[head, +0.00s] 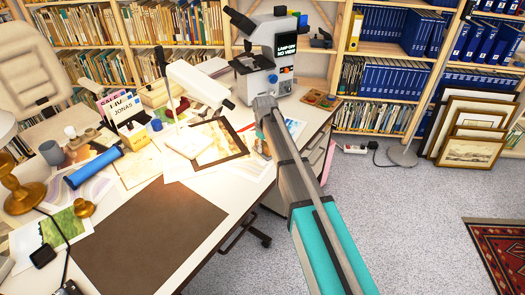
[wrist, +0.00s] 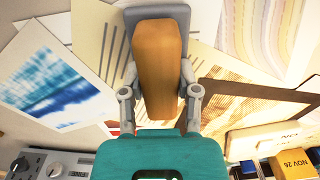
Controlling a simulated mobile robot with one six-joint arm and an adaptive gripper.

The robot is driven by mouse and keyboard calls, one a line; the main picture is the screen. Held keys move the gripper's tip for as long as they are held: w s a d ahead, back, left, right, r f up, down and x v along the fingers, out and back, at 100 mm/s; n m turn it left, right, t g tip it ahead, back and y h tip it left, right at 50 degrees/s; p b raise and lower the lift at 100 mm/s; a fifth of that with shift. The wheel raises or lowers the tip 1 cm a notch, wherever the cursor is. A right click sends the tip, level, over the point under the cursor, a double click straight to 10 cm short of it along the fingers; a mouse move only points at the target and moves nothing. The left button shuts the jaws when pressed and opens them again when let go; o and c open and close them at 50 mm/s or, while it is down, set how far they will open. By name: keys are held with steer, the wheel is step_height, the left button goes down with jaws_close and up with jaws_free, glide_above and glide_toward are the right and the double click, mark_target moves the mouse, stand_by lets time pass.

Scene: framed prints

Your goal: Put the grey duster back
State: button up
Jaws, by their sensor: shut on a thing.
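My gripper (wrist: 158,85) is shut on an orange-brown, wood-like block with grey showing around its top end, which I take to be the grey duster (wrist: 158,60). It is held lengthwise between the two grey fingers, above papers on the desk (head: 262,172). How far it is above them I cannot tell. In the head view, my gripper (head: 264,103) is at the desk's right side, in front of the microscope (head: 265,55). The duster cannot be made out there. I cannot tell which spot the duster belongs in.
A white lamp head (head: 200,85), a framed print (head: 238,143), a blue tube (head: 93,167) and a dark mat (head: 150,235) crowd the desk. Bookshelves (head: 380,95) stand behind. Framed prints (head: 470,130) lean at the right.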

mark_target(264, 144)
steer(key=shift+f, duration=0.15)
steer(key=shift+f, duration=0.1)
steer(key=o, duration=1)
steer(key=shift+r, duration=0.2)
step_height(264, 144, up, 12)
steer(key=p, duration=1.2)
stand_by(0.7)
